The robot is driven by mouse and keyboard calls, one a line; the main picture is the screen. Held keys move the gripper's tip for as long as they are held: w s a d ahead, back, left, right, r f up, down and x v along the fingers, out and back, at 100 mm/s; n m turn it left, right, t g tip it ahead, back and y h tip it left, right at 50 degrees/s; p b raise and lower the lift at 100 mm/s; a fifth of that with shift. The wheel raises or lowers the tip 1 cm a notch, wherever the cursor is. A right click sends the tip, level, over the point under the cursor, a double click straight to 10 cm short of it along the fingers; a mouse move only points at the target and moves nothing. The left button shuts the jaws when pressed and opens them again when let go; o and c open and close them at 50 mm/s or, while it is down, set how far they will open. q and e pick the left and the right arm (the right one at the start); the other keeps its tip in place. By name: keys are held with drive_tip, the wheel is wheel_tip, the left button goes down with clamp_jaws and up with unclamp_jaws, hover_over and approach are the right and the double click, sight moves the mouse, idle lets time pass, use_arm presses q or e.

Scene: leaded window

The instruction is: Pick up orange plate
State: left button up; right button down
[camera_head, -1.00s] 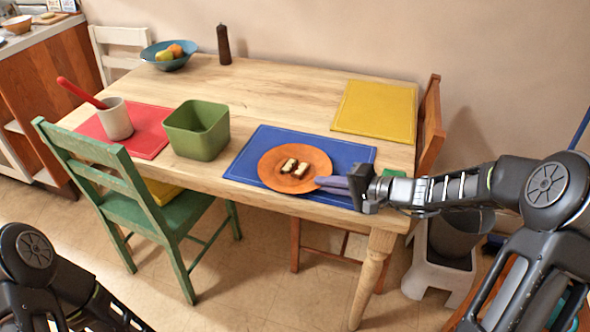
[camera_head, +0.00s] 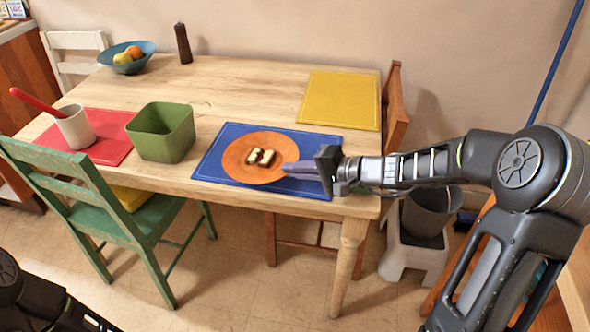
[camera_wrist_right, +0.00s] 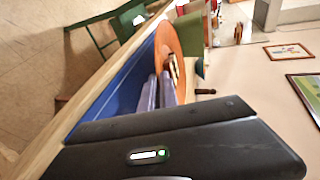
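The orange plate (camera_head: 238,165) lies on the blue placemat (camera_head: 215,168) near the table's front edge, with two dark-topped pale food pieces (camera_head: 259,158) on it. My right gripper (camera_head: 284,168) is at the plate's right side, its fingertips overlapping the rim. In the right wrist view its two grey fingers (camera_wrist_right: 158,90) are parallel with a narrow gap, next to the plate (camera_wrist_right: 167,40). Whether they touch the rim is unclear. My left gripper is not in view; only part of my left arm shows at the lower left.
A green bin (camera_head: 163,133), a grey cup (camera_head: 75,128) with a red-handled utensil and a fruit bowl (camera_head: 127,66) stand left on the table (camera_head: 235,92). A yellow placemat (camera_head: 340,100) is bare. A green chair (camera_head: 90,190) and a brown chair (camera_head: 396,105) stand at the table.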

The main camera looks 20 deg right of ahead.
drive_tip(key=s+a+b, duration=0.9)
drive_tip(key=s+b, duration=0.1)
drive_tip(key=s, duration=0.4)
drive_tip(key=shift+b, duration=0.4)
drive_tip(key=shift+w, duration=0.1)
